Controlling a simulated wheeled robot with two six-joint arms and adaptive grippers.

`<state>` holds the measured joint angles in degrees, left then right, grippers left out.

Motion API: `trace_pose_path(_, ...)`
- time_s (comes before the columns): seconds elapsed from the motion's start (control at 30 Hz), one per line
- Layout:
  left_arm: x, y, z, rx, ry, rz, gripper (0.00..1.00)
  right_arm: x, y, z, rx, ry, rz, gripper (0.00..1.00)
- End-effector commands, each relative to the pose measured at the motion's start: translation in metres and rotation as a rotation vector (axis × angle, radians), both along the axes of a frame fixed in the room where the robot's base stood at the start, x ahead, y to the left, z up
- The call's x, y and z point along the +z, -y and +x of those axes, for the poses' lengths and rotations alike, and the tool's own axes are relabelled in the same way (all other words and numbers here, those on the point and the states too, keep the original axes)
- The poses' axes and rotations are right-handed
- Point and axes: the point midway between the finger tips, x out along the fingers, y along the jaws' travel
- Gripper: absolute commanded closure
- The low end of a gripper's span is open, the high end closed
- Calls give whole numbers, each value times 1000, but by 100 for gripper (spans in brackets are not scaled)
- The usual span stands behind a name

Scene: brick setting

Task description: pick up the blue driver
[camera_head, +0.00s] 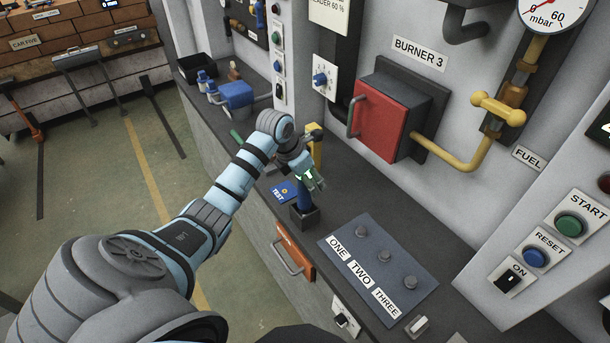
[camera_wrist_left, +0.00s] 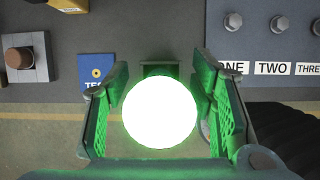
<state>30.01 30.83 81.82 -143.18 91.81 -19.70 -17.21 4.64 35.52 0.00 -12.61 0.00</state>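The blue driver (camera_head: 304,200) stands upright in a small black holder (camera_head: 304,220) on the dark bench. My left gripper (camera_head: 311,180) is directly above it, at the top of its handle. In the left wrist view the two fingers of my left gripper (camera_wrist_left: 160,85) stand apart, with green-lit pads. A glaring white round shape (camera_wrist_left: 160,112) fills the space between them and hides the driver's handle; I cannot tell whether the pads touch anything. Part of the black holder (camera_wrist_left: 160,70) shows beyond it. My right gripper is not in view.
A blue TEST card (camera_head: 284,191) lies left of the holder. A yellow upright object (camera_head: 317,153) stands behind the gripper. A panel labelled ONE, TWO, THREE (camera_head: 395,262) with grey knobs is to the right. The red burner box (camera_head: 385,118) is on the wall behind.

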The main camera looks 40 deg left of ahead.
Motion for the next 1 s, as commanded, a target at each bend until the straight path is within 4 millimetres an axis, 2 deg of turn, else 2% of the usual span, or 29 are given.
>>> trace_pose_path(0.03, 0, 0, 0, 0, 0, 0, 61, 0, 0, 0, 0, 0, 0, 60)
trace_pose_path(0.2, 0, 0, 0, 0, 0, 0, 88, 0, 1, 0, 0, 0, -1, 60)
trace_pose_path(0.3, 0, 0, 0, 0, 0, 0, 100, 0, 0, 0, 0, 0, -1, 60)
trace_pose_path(0.67, 6, 0, 0, 0, 3, 0, 100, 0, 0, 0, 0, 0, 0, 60)
trace_pose_path(0.87, 35, -4, -1, 6, 6, 2, 100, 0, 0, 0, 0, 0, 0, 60)
trace_pose_path(1.0, 71, -9, -5, 16, 7, 2, 100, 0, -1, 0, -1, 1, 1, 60)
